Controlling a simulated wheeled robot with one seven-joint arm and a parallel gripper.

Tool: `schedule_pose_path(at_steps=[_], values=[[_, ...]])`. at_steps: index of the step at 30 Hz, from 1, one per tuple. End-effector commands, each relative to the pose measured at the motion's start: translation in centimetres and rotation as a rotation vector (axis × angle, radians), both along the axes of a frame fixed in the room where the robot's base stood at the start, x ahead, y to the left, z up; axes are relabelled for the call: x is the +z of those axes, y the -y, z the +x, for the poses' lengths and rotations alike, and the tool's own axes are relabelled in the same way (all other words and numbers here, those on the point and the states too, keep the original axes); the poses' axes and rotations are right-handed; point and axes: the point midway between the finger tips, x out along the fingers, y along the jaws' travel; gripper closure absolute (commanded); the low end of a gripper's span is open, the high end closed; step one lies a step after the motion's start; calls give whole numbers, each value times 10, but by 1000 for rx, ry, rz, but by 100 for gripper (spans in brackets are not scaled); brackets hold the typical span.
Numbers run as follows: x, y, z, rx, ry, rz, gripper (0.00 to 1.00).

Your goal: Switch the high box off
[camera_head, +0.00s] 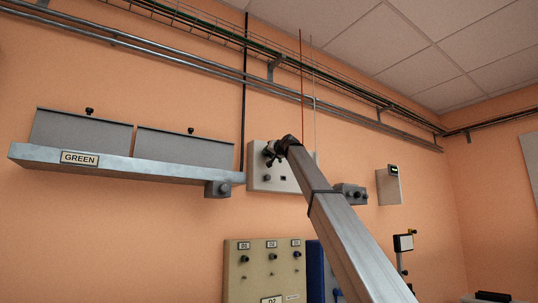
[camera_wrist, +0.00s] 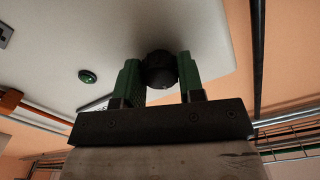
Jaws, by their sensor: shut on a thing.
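The high box is a pale box (camera_head: 257,183) fixed on the orange wall near the middle of the head view. In the wrist view its pale face (camera_wrist: 215,45) fills the upper part. A round black knob (camera_wrist: 160,70) stands out from that face. My gripper (camera_wrist: 158,78) has its green-padded fingers on either side of the knob and is shut on it. In the head view my gripper (camera_head: 272,153) is at the box's upper part and hides some of its face. The knob's pointer and any marks around it cannot be made out.
A green button (camera_wrist: 88,76) sits beside the knob. A beige panel (camera_head: 262,278) with several knobs is below. Pipes (camera_head: 150,50) run above. A smaller box (camera_head: 389,186) hangs at right.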

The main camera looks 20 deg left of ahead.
Motion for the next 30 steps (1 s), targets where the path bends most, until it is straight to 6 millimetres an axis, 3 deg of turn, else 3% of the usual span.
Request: schedule_pose_path(at_steps=[10, 27, 28, 30], values=[[-1, 0, 0, 1, 111, -97, 88], [-2, 0, 0, 0, 134, -117, 88], [-2, 0, 0, 0, 134, -117, 58], [-1, 0, 0, 1, 134, -117, 39]])
